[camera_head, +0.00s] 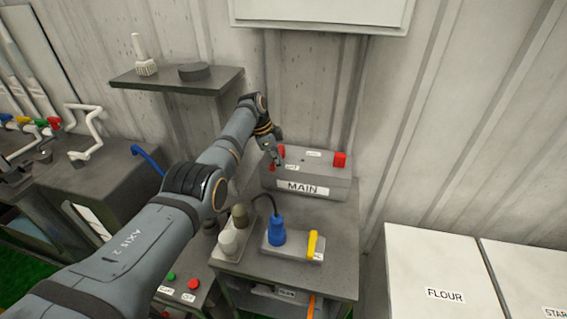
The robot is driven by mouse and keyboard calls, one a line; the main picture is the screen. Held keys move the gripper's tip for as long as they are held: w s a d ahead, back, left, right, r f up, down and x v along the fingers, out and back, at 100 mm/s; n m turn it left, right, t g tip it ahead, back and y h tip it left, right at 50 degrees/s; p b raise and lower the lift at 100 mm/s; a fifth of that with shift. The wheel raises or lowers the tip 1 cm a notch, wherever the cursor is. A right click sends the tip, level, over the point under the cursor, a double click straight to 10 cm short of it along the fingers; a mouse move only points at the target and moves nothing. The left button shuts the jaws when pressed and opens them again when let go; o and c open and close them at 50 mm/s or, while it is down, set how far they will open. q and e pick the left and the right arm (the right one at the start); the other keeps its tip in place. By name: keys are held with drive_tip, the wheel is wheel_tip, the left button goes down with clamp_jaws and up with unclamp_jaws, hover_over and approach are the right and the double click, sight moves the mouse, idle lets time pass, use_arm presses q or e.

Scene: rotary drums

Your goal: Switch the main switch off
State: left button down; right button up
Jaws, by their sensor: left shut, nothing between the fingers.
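The grey MAIN box (325,178) stands at the back of the small table against the wall. On its top are a red part (281,152) at the left and a red block (339,159) at the right, with small white labels between them. My left gripper (279,163) is shut and empty, pointing down at the left end of the box, right by the left red part. It partly hides that part, and I cannot tell whether they touch. My right gripper is not in view.
In front of the box, a blue plug (277,232) with a black cable and a yellow handle (313,245) stand on a grey unit. A shelf (180,80) hangs at the upper left. White FLOUR bin (430,255) is at the right.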

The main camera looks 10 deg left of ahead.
use_arm(q)
drive_tip(key=shift+a, duration=0.4)
drive_tip(key=shift+a, duration=0.1)
idle(0.3)
drive_tip(key=d+p, duration=0.3)
drive_tip(key=d, duration=0.1)
drive_tip(key=b+v, duration=0.4)
drive_tip(key=v, duration=0.6)
drive_tip(key=shift+w+d, duration=0.25)
drive_tip(key=shift+w, duration=0.1)
